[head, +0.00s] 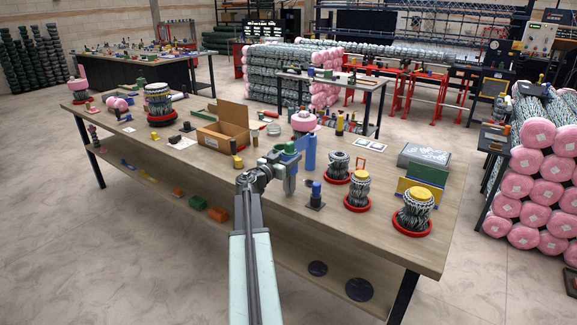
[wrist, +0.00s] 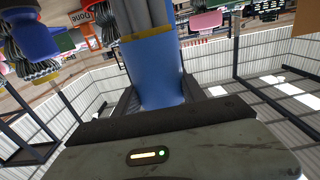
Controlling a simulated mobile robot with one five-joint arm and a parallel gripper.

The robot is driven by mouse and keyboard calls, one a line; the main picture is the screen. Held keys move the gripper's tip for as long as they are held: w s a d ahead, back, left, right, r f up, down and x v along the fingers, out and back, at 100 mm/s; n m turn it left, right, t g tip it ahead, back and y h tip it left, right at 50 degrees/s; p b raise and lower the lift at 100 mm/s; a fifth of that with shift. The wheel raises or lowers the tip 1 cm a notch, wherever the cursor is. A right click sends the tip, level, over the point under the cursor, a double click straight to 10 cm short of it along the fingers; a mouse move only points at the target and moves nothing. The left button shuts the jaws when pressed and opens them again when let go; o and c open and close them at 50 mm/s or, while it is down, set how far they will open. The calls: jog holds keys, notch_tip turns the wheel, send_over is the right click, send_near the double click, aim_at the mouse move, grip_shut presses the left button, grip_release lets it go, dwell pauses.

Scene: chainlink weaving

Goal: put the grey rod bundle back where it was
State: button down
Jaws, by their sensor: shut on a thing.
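The grey rod bundle (wrist: 139,14) shows in the wrist view as grey rods standing out of a blue sleeve (wrist: 157,72) with a yellow rim. My gripper (wrist: 152,100) is shut on the blue sleeve, with a dark jaw on each side. In the head view my gripper (head: 287,172) is over the middle of the long wooden table (head: 390,232). I cannot tell there whether the bundle touches the table, because my gripper covers part of that spot.
An open cardboard box (head: 222,130) is to the left. Wound bundles on red dishes (head: 412,226) fill the right end. Bare tabletop shows nearer the front edge.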

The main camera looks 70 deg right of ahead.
jog(key=shift+f+b, duration=0.3)
jog(key=shift+f, duration=0.6)
jog(key=c, duration=0.7)
grip_release()
jog(key=shift+o, duration=0.2)
jog(key=shift+r, duration=0.15)
jog(key=v, duration=1.2)
